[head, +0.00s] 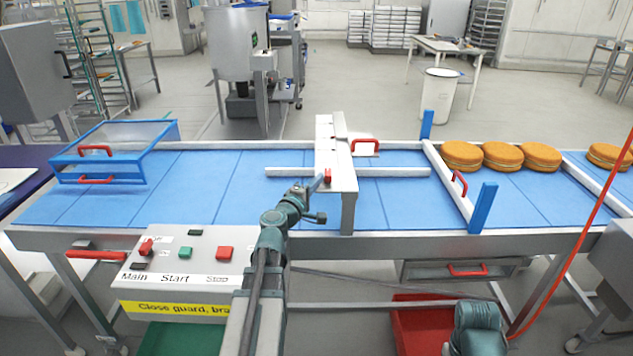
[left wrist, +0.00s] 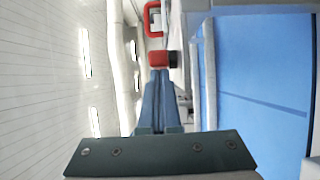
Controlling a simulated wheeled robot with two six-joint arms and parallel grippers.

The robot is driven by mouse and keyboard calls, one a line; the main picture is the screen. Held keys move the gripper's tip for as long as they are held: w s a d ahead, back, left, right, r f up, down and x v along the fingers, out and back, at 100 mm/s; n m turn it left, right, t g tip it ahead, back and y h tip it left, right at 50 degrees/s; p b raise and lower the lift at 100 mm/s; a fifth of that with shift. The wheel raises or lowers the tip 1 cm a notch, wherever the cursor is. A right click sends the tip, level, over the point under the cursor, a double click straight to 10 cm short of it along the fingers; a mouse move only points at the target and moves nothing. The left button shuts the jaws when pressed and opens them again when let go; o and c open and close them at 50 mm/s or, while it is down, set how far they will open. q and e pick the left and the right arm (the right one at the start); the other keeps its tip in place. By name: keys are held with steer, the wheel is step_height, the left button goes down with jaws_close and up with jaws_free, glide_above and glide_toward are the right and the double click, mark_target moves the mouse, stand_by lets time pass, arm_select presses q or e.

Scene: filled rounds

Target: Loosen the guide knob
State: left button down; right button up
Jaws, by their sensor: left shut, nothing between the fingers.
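The guide knob (head: 327,177) is a small red knob on the side of the pale upright guide post over the blue conveyor. It also shows in the left wrist view (left wrist: 158,59), red with a dark part on its right. My left gripper (head: 319,185) is shut and empty, its tips right at the knob. In the left wrist view the blue-grey fingers (left wrist: 158,78) lie together, and their tips meet the knob's lower edge; whether they touch it I cannot tell. My right gripper is out of view; only part of my right arm shows at the lower right.
The guide's pale rail (head: 395,172) crosses the blue belt (head: 220,190). A red handle (head: 366,143) is behind the post. A control box (head: 190,262) stands at front left. A blue-framed guard (head: 115,150) is at far left. Several filled rounds (head: 502,156) sit on the right.

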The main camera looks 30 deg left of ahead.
arm_select(q)
steer(key=shift+d, duration=0.6)
steer(key=shift+a, duration=0.15)
